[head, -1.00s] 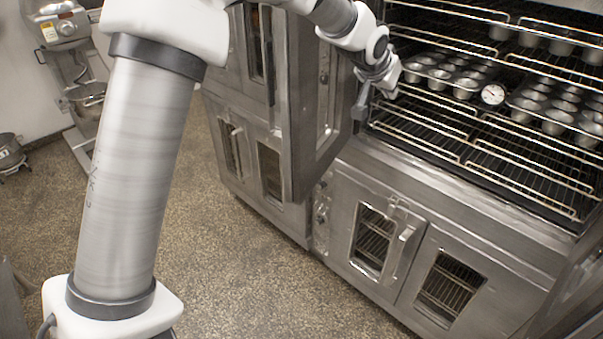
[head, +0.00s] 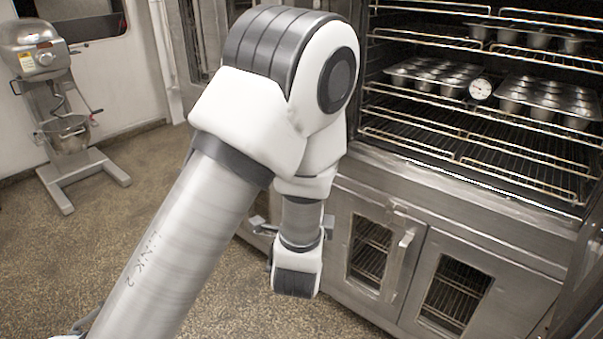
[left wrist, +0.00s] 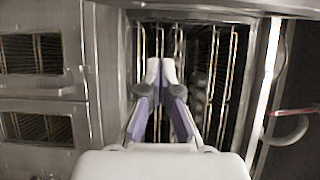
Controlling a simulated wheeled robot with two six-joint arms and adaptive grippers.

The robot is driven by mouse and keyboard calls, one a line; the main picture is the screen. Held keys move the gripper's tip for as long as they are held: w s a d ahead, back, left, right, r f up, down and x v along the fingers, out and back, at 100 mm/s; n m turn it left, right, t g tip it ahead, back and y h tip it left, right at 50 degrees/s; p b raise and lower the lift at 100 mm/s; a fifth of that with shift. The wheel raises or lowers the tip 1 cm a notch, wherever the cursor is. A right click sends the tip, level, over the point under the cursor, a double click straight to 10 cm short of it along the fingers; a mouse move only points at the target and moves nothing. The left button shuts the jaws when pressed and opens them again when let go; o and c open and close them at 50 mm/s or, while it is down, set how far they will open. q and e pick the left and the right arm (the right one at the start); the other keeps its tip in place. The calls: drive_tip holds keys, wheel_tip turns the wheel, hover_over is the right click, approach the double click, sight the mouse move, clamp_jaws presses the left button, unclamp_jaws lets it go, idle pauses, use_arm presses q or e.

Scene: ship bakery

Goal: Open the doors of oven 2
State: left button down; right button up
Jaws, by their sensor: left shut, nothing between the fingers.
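An oven with its upper chamber (head: 470,140) open stands at the right of the head view; wire racks and muffin tins show inside. Below it, two steel doors (head: 415,235) with windows and a handle (head: 402,255) are shut. I see no label telling which oven is number 2. A steel panel (head: 585,270) at the right edge seems to be part of an opened door. The upper left door is hidden behind my left arm. In the left wrist view my left gripper (left wrist: 161,68) is shut and empty, pointing toward the open chamber and its racks.
Muffin tins (head: 437,77) and a round dial thermometer (head: 480,88) sit on the racks. A stand mixer (head: 50,90) with a bowl stands at the far left by the wall. The speckled floor (head: 90,245) between is clear.

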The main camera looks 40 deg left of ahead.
use_arm(q)
drive_tip(key=w+a+p, duration=0.4)
drive_tip(key=w+a, duration=0.2)
drive_tip(key=a, duration=0.2)
drive_tip(key=shift+w+r, duration=0.15)
drive_tip(key=shift+d, duration=0.15)
drive_tip(key=shift+w, duration=0.1)
